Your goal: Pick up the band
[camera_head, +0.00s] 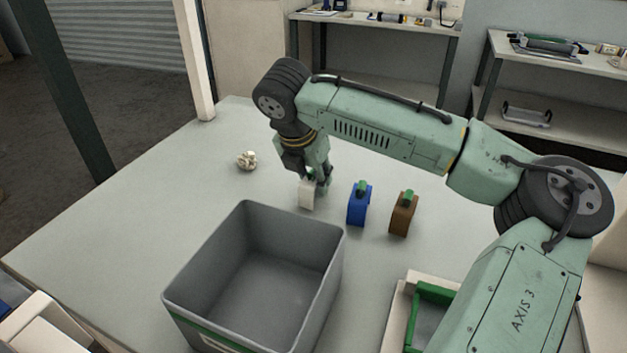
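My gripper (318,178) points down over the table, at the top of a small white block-like item (307,195). The fingers partly cover this item's top, and I cannot tell whether they are closed on it. To its right stand a blue item (357,208) with a green top and a brown item (402,217) with a green top, both upright and apart from the gripper. A crumpled cream-coloured thing (247,160) lies to the left. I cannot tell for certain which of these is the band.
A deep grey open bin (185,293), seemingly empty, stands in front of the items on the pale table (110,235). A green-framed tray (412,312) is at the lower right, partly behind my arm. The table's left side is clear. Shelves (400,24) stand behind.

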